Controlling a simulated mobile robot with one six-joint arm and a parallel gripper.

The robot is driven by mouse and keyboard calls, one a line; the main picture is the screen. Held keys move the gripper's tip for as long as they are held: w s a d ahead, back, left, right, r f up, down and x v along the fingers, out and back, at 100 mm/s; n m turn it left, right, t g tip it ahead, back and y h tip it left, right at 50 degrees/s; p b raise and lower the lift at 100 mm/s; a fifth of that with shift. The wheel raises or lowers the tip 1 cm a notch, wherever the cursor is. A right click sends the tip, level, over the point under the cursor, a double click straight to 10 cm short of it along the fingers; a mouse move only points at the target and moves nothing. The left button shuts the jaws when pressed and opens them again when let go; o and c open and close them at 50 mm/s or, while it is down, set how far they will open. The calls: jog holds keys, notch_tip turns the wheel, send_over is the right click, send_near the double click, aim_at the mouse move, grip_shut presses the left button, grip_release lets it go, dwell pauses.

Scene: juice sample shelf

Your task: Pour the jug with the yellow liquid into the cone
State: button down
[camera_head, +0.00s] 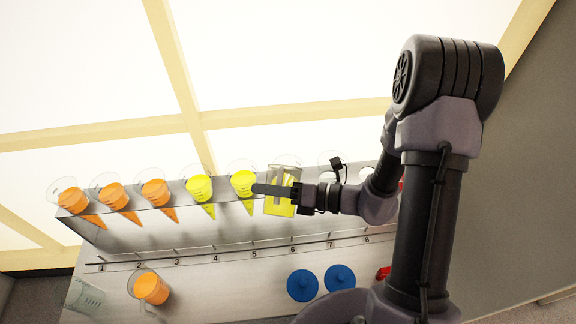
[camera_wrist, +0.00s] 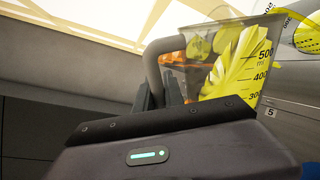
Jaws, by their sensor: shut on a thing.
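My gripper (camera_head: 272,190) is shut on the handle of a clear jug (camera_head: 284,176) holding yellow liquid. The jug is raised beside the cone shelf, near labels 5 and 6. In the wrist view the jug (camera_wrist: 245,50) shows marks up to 500 ml, and my gripper's fingers (camera_wrist: 160,95) close on its grey handle. Several clear cones stand along the shelf. Three at left hold orange liquid, such as the leftmost (camera_head: 73,200). Two hold yellow (camera_head: 200,188), (camera_head: 243,183). A clear, empty-looking cone (camera_head: 330,163) is behind my gripper. Any cone behind the jug is hard to see.
A jug with orange liquid (camera_head: 151,287) and a clear empty-looking jug (camera_head: 84,297) stand on the lower surface at left. Two blue round objects (camera_head: 302,285), (camera_head: 340,279) sit at right of them. A thin rail with number labels (camera_head: 215,250) crosses in front of the cones.

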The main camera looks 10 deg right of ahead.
aim_at(268, 174)
jog(key=shift+w+d+r+m+p, duration=0.1)
jog(key=shift+w+m+p, duration=0.1)
jog(key=shift+m+p, duration=0.15)
dwell(1.3)
jog(key=shift+w+d+r+m+g+p, duration=0.25)
jog(key=shift+w+r+m+p, duration=0.5)
jog(key=shift+p, duration=0.8)
dwell(2.8)
jog(key=shift+w+d+r+g+p, duration=0.1)
jog(key=shift+w+r+g+p, duration=0.2)
jog(key=shift+p, duration=0.35)
dwell(0.7)
